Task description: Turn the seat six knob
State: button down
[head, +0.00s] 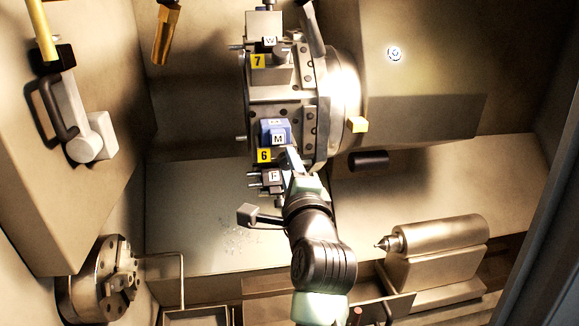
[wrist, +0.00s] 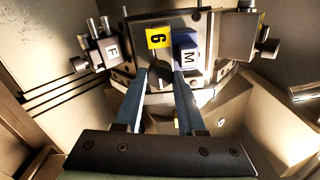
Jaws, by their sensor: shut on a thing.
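The seat six knob (wrist: 160,73) is a small dark knob with a pale mark, just below the yellow 6 label (wrist: 158,38) in the wrist view. My gripper (wrist: 164,76) has one finger on each side of the knob and is shut on it. In the head view, my gripper (head: 290,160) reaches up to the turret (head: 285,105) beside the yellow 6 label (head: 264,155) and hides the knob there. A blue block marked M (head: 278,137) sits at seat six, close to my right finger in the wrist view.
A holder marked F (head: 273,176) sits just below seat six, and one marked W (head: 270,42) is above, by the yellow 7 label (head: 258,61). The chuck (head: 100,280) is at lower left, the tailstock (head: 440,240) at lower right.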

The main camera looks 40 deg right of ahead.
dwell(0.4)
jog(key=c, duration=0.5)
grip_release()
jog(key=b+v, duration=0.5)
jog(key=v, duration=0.8)
